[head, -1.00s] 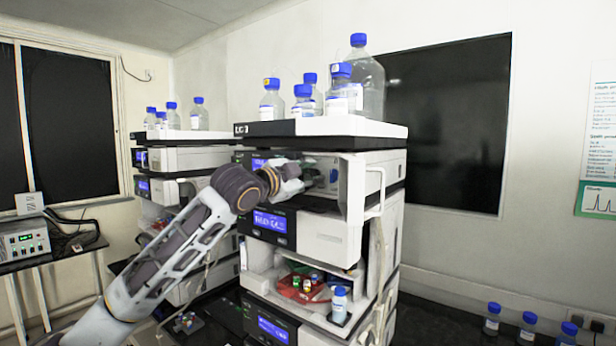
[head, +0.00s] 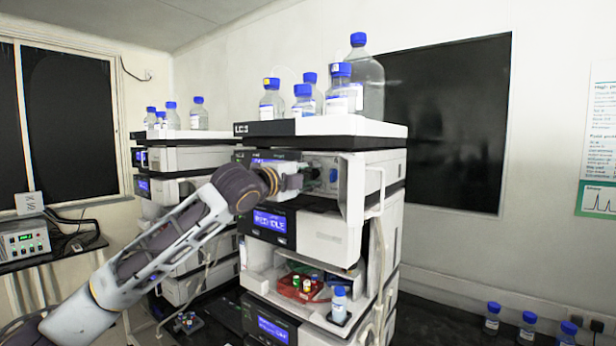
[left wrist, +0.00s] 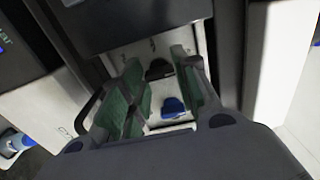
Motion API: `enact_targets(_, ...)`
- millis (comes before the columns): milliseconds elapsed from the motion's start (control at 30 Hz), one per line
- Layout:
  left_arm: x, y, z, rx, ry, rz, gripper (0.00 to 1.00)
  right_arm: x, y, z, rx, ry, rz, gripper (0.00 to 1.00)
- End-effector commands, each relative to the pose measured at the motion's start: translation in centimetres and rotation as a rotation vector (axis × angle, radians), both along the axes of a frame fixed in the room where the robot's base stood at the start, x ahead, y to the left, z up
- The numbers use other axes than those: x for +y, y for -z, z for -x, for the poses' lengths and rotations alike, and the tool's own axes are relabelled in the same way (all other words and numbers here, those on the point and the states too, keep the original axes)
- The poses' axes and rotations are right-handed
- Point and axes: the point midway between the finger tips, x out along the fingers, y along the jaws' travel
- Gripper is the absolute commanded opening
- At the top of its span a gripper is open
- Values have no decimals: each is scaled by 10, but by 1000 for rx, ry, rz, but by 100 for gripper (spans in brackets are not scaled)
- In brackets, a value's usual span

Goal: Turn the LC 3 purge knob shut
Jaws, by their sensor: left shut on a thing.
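The LC 3 stack (head: 365,125) stands in the middle of the head view, with its upper module open at the front. My left gripper (head: 316,176) reaches into that opening from the left. In the left wrist view its green-padded fingers (left wrist: 157,62) stand on either side of a black knob (left wrist: 158,70) and are shut on it. A blue knob (left wrist: 173,107) sits beside the black one; it also shows in the head view (head: 333,174), just right of the fingertips. The black knob is hidden by the gripper in the head view. My right gripper is not in view.
An open white door (head: 354,190) with a handle (head: 376,192) stands right of the gripper. Several blue-capped bottles (head: 303,101) stand on top of the stack. A second stack (head: 180,160) is behind at left. A red tray of vials (head: 300,290) sits lower down.

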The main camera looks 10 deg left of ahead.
Motion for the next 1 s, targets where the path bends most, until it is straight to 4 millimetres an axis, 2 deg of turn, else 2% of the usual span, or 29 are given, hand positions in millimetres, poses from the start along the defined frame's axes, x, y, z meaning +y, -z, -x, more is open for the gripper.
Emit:
enact_targets(367, -1, 2, 0, -1, 1, -8, 6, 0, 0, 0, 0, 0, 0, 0)
enact_targets(400, -1, 2, 0, -1, 1, -8, 34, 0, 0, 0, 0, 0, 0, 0)
enact_targets(467, -1, 2, 0, 0, 1, -7, 39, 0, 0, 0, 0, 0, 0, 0)
enact_targets(1000, 4, 1, 6, -1, 0, -4, 39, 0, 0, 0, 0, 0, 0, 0)
